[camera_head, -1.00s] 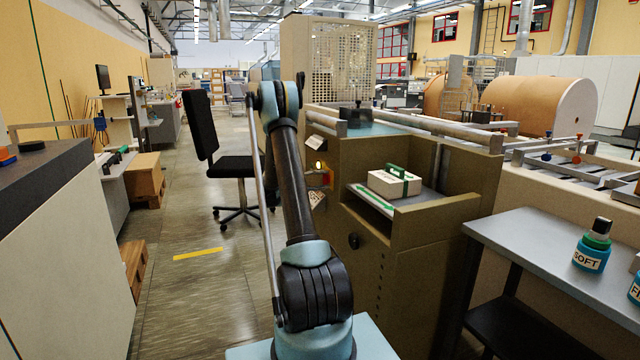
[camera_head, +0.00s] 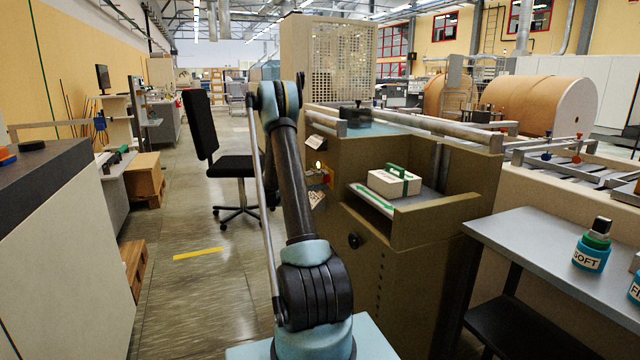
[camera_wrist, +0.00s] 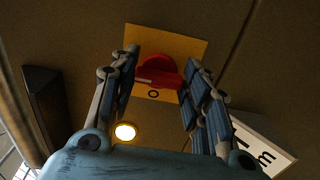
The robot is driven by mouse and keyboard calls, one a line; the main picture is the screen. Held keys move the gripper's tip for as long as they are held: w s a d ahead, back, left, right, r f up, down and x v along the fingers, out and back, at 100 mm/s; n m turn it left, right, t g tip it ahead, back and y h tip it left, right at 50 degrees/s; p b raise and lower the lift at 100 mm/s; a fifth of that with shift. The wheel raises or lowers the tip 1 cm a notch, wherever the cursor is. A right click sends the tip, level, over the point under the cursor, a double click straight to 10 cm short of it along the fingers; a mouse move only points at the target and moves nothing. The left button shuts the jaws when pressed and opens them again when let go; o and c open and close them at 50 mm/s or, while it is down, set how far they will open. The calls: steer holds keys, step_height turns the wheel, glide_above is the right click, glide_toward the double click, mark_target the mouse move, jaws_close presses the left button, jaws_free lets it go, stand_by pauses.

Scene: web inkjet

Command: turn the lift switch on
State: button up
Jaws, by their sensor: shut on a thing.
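The lift switch is a red rotary knob (camera_wrist: 158,72) on a yellow plate (camera_wrist: 188,48) in the wrist view. A small round mark shows on the plate just below the knob. My gripper (camera_wrist: 161,62) has its two fingers on either side of the knob and is shut on it. The fingers partly cover the plate's sides. A round lamp (camera_wrist: 125,132) near the switch glows pale yellow. In the head view my arm reaches to the brown machine cabinet (camera_head: 400,260), and the lamp (camera_head: 319,166) shows lit on its side; my gripper is hidden behind the arm there.
A white label (camera_wrist: 262,150) with black letters is right of my gripper in the wrist view. A white box with a green strap (camera_head: 388,184) sits on the cabinet's shelf. A grey table (camera_head: 520,235) with bottles stands right. A black chair (camera_head: 232,165) stands left.

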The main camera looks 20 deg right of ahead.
steer(key=o, duration=1.1)
steer(key=shift+s+f, duration=0.1)
steer(key=shift+f, duration=0.05)
steer(key=shift+c, duration=0.2)
steer(key=shift+a, duration=0.1)
steer(key=a, duration=1.1)
steer(key=shift+a, duration=0.4)
steer(key=shift+s, duration=0.15)
